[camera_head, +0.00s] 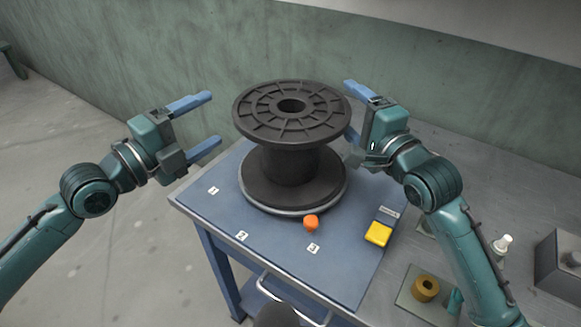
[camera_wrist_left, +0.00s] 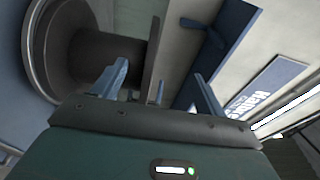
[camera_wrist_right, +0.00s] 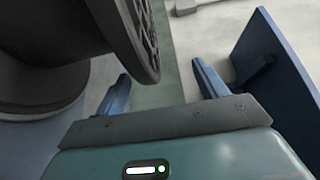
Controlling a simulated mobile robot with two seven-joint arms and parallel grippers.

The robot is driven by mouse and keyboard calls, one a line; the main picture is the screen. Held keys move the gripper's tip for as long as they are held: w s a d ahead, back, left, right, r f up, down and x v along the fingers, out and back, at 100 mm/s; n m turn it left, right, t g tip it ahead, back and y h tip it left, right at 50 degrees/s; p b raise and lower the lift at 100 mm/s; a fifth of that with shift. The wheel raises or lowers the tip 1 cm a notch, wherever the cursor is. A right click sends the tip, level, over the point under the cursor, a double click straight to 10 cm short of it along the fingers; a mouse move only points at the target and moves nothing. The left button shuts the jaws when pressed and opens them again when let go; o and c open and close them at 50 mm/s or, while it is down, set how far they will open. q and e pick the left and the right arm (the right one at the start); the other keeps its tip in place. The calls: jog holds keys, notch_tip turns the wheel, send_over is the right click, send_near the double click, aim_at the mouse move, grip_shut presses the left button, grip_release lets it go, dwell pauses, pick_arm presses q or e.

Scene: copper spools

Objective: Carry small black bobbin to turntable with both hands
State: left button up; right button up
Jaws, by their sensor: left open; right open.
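The small black bobbin (camera_head: 291,170) stands upright on a round metal plate, likely the turntable (camera_head: 250,203), on the blue-topped table. Its upper flange is wide and ribbed with a centre hole. My left gripper (camera_head: 215,119) is open and empty, just left of the upper flange. My right gripper (camera_head: 347,108) is open, at the right edge of the flange; its lower finger is partly hidden, and I cannot tell whether it touches. In the left wrist view the bobbin (camera_wrist_left: 125,42) is at upper left, beyond the fingers. In the right wrist view the bobbin (camera_wrist_right: 60,30) is at upper left.
An orange object (camera_head: 311,223) and a yellow object (camera_head: 379,233) lie on the blue table top (camera_head: 215,210) in front of the bobbin. Numbered labels mark its front. A grey bench at right holds a brass-coloured ring (camera_head: 425,288), a small white bottle (camera_head: 502,244) and a grey box (camera_head: 560,262).

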jog(key=v, duration=0.5)
jog(key=shift+s+d+f, duration=0.1)
jog(key=shift+s+d, duration=0.2)
jog(key=shift+d, duration=0.05)
